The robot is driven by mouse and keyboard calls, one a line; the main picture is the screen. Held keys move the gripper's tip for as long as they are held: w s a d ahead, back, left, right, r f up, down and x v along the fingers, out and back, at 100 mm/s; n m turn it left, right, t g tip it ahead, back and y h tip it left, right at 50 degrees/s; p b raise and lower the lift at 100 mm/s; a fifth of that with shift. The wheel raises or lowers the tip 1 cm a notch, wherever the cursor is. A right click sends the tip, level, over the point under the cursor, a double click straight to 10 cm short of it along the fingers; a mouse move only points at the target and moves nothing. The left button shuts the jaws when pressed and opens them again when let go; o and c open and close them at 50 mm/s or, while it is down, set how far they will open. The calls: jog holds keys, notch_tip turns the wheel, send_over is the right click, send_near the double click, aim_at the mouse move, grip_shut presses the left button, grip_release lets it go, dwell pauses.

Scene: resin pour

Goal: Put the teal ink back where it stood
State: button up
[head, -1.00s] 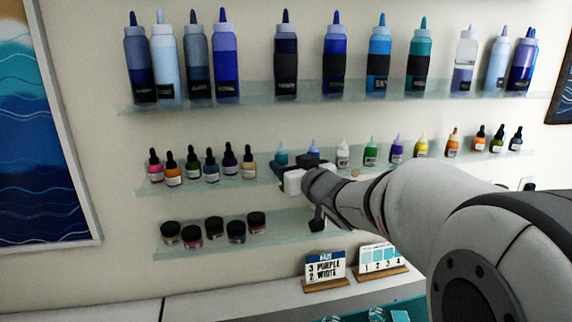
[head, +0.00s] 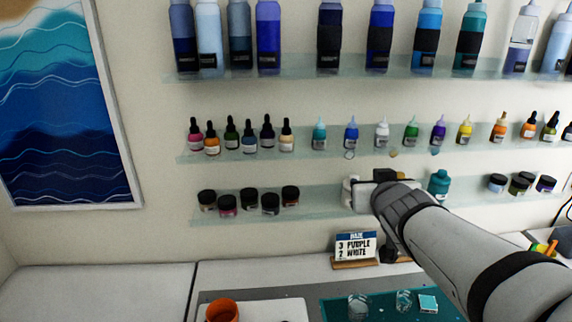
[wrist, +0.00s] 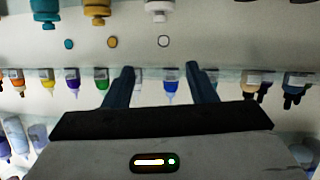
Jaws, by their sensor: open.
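In the head view the teal ink (head: 319,133), a small bottle with a pale teal tip, stands upright on the middle shelf (head: 230,152). It is between the beige dropper bottle (head: 286,137) and the blue ink (head: 351,134). My gripper (head: 365,190) is lower in the picture, to the right of the teal ink and apart from it. The upside-down wrist view shows my gripper (wrist: 160,72) open, with nothing held between its fingers.
A larger teal bottle (head: 438,185) and small jars (head: 270,202) stand on the lower shelf, partly hidden by my arm. Tall bottles (head: 381,35) fill the top shelf. A sign (head: 356,246) and an orange cup (head: 221,312) are below. White counter at lower left is clear.

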jog(key=s+a+f+g+y, duration=0.1)
jog(key=s+a+f+g, duration=0.2)
jog(key=s+f+g, duration=0.2)
jog(key=s+a+f+g+y, duration=0.1)
jog(key=s+a+f+g, duration=0.3)
jog(key=s+f, duration=0.3)
jog(key=s+g, duration=0.1)
jog(key=s, duration=0.3)
jog(key=shift+s+a+f+n+g, duration=0.2)
jog(key=shift+s+f+n+g, duration=0.1)
jog(key=shift+s+n, duration=0.1)
jog(key=shift+c, duration=0.5)
